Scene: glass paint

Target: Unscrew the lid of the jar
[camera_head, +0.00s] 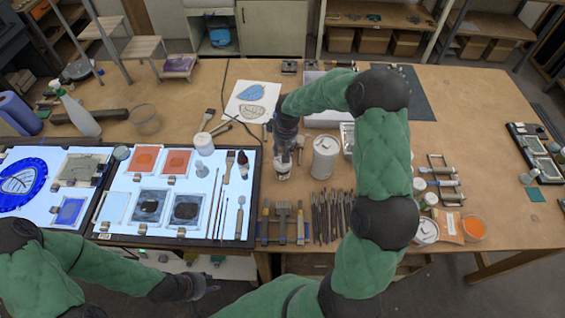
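A small pale jar (282,171) stands on the wooden table near the middle, just right of the light panels. My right gripper (285,156) points down directly over it, with its fingertips at the jar's top. The gripper hides most of the top, so I cannot see the lid clearly or tell whether the fingers are closed on it. My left gripper (205,289) is low in the picture, in front of the table's near edge and away from the jar. Its fingers are too small and dark to read.
A larger white can (324,157) stands close right of the jar. Clamps (284,222) and several thin tools (331,215) lie in front. Lit panels (128,233) with glass pieces and brushes are left. An orange pot (473,228) is right; bare table lies beyond.

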